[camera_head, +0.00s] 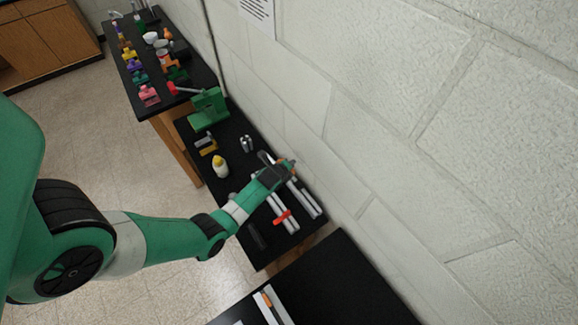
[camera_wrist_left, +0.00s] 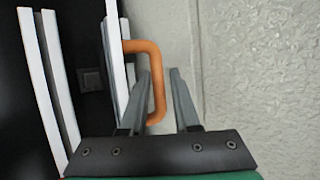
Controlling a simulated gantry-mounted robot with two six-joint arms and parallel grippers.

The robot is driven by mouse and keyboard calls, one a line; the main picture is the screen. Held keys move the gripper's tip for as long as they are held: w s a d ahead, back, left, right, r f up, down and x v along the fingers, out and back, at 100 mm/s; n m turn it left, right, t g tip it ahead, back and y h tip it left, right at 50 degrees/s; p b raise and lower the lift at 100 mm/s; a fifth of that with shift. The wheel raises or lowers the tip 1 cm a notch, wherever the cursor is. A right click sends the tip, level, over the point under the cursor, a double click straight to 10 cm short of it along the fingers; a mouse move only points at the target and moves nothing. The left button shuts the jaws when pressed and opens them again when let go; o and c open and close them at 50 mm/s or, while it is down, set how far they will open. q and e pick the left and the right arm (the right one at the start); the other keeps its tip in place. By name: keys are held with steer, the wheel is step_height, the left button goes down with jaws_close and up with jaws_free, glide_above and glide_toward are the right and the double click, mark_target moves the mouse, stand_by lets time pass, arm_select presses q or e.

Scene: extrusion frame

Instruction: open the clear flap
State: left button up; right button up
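An extrusion frame of pale bars (camera_head: 305,199) lies on the black table, and its bars (camera_wrist_left: 39,85) also show at the left of the left wrist view. An orange handle (camera_wrist_left: 157,75) stands out from the frame's right bar there. My left gripper (camera_wrist_left: 160,72) is open, one finger on each side of the handle, with a gap to the right finger. I cannot tell whether the left finger touches it. In the head view my left gripper (camera_head: 287,166) covers the frame's far end. I cannot make out the clear flap itself. My right gripper is out of view.
A pale block wall (camera_head: 400,130) runs close along the table's right side. A yellow-topped bottle (camera_head: 220,166), a green machine (camera_head: 208,108) and a red clip (camera_head: 283,217) are on the table (camera_head: 262,243). Another black table (camera_head: 345,285) is nearer.

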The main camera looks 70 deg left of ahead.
arm_select(q)
steer(key=p+v, duration=0.4)
steer(key=v, duration=0.7)
steer(key=shift+s+r, duration=0.15)
steer(key=shift+r, duration=0.1)
steer(key=shift+d, duration=0.15)
